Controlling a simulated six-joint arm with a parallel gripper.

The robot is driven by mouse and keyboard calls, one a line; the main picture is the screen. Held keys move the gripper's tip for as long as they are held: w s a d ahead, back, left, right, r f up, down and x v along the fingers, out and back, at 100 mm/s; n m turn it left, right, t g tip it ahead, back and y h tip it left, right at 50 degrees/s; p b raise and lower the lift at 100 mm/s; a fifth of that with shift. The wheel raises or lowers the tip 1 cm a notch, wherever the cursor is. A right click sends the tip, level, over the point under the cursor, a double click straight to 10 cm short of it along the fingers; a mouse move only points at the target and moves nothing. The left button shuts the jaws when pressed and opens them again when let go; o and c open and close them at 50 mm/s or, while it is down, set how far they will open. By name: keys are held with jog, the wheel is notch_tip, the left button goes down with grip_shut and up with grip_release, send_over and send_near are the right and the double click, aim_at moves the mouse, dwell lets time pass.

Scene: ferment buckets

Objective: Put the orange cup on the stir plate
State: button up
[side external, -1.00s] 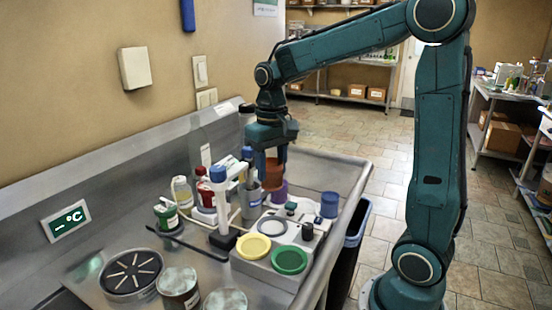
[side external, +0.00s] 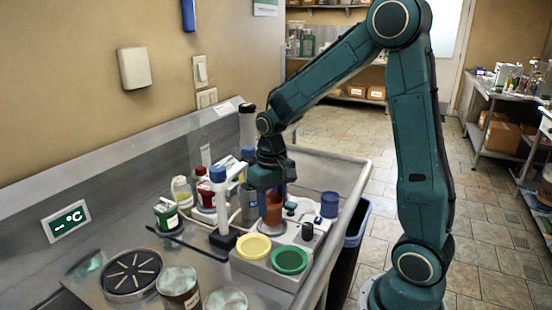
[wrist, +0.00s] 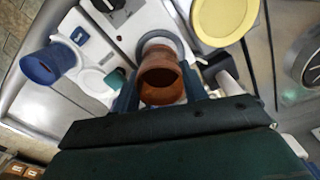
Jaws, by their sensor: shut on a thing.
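The orange cup (side external: 272,212) is between the fingers of my gripper (side external: 270,194). In the wrist view my gripper (wrist: 160,92) is shut on the cup (wrist: 161,82), and I look into its open top. The cup is upright, at the grey round disc (side external: 262,230) on the pale box-shaped unit (side external: 264,272), which looks like the stir plate. The wrist view shows the disc (wrist: 166,38) just beyond the cup. I cannot tell whether the cup's bottom touches the disc.
A yellow disc (side external: 253,246) and a green disc (side external: 289,260) lie on the same unit. A blue cup (side external: 329,205) stands behind it at the right. A white-topped stand (side external: 222,210) and bottles are close on the left. A round drain-like plate (side external: 132,274) lies further left.

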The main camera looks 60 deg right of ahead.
jog(key=shift+f, duration=0.95)
jog(key=shift+f, duration=0.1)
jog(key=o, duration=1)
notch_tip(320, 180, up, 12)
